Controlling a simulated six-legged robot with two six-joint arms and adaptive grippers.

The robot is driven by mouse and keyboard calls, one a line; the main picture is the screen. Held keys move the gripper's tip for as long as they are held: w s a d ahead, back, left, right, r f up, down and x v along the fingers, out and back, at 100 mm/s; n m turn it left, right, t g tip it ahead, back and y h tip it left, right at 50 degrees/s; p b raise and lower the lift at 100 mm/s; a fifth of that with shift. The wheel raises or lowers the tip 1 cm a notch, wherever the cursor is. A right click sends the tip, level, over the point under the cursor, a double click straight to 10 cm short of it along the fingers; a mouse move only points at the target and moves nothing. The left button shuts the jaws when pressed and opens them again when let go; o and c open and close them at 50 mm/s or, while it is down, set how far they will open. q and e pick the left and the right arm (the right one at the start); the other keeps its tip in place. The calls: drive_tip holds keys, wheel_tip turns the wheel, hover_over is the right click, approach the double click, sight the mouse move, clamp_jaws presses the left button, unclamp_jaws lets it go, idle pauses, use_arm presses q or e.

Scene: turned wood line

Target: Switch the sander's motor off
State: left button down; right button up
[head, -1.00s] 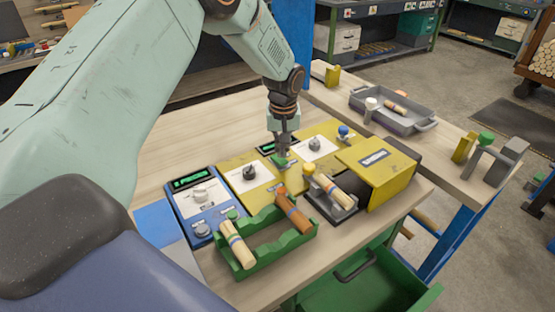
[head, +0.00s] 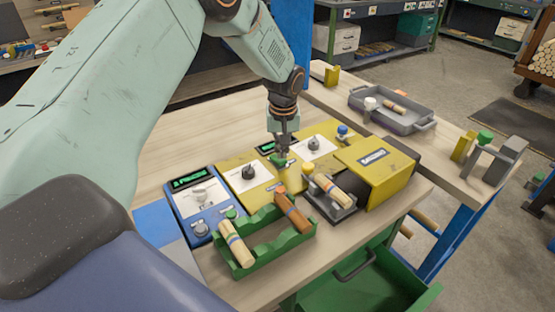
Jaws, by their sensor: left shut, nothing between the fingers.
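The sander is a yellow unit on the bench, with a box-shaped housing (head: 375,170) at its right and a yellow control panel (head: 240,180) on its left. The panel has black dials on white plates, a small green display (head: 267,148), a green button (head: 281,161) and a blue-topped knob (head: 343,131). My left gripper (head: 282,152) is shut and empty, pointing down over the panel. Its tips are at the green button and partly cover it; whether they touch, I cannot tell. My right gripper is not in view.
A blue panel (head: 188,180) with a display stands left of the sander. In front is a green rack (head: 270,262) holding turned wood pieces. A wood piece (head: 333,191) lies in a dark holder before the housing. A grey tray (head: 415,121) sits on the right bench. A green drawer (head: 365,283) hangs open below.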

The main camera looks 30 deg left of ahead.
sight(281, 160)
use_arm(q)
drive_tip(key=shift+a+f, duration=0.15)
drive_tip(key=shift+f, duration=0.2)
drive_tip(key=shift+f, duration=0.1)
drive_tip(key=shift+f+b, duration=0.35)
drive_tip(key=shift+f, duration=0.1)
idle(0.4)
drive_tip(key=shift+r+p, duration=3.35)
drive_tip(key=shift+r, duration=0.2)
